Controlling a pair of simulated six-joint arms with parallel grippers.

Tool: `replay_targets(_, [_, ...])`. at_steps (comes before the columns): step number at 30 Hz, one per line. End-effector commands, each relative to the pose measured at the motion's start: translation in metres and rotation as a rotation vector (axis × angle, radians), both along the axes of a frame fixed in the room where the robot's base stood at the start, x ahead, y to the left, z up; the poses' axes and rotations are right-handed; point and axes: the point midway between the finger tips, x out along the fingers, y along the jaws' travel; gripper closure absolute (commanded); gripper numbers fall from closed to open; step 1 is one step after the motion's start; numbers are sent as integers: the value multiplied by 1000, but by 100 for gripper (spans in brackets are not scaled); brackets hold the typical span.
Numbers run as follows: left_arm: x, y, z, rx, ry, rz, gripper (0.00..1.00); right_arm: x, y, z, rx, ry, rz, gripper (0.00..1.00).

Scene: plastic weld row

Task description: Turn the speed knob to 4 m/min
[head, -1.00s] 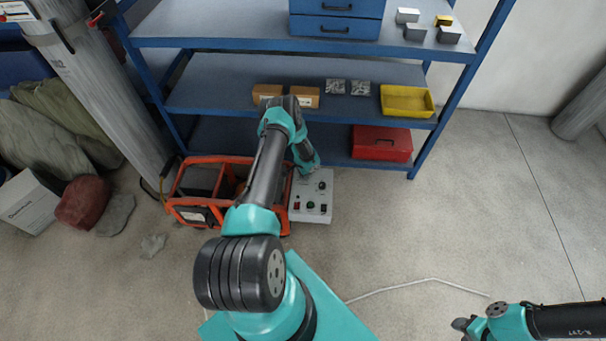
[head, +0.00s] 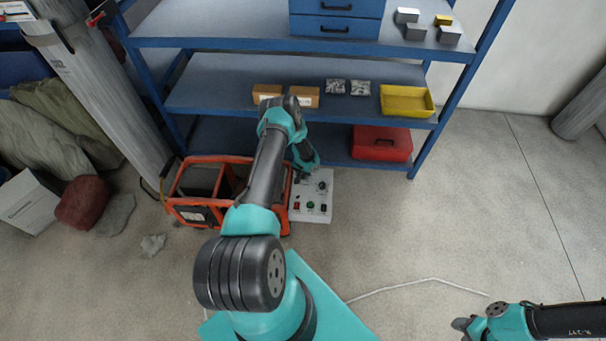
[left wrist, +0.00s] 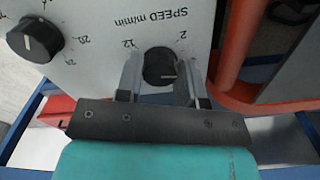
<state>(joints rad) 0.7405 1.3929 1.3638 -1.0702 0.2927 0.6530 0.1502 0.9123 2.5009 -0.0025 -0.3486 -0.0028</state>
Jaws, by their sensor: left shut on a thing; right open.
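The knob's white line points to the right in the left wrist view. My left gripper (left wrist: 160,78) is shut on the knob, a finger on each side; in the head view it (head: 302,177) is at the box's upper left. My right gripper (head: 462,326) is open, far off at the lower right.
Another dial knob (left wrist: 36,38) with number marks is on the same panel. The orange frame (head: 187,211) stands close to the box's left side. The blue shelf (head: 230,95) with a red case (head: 382,143) is behind.

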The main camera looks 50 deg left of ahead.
Motion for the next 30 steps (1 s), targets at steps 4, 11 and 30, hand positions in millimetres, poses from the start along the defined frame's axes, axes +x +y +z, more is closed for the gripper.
replay_targets(4, [0, 0, 0, 0, -1, 6, 89, 0, 0, 0, 0, 0, 0, 57])
replay_targets(11, [0, 0, 0, 0, -1, 5, 89, 0, 0, 0, 0, 0, 0, 57])
replay_targets(30, [0, 0, 4, 0, 0, 5, 40, 0, 0, 0, 0, 0, 0, 57])
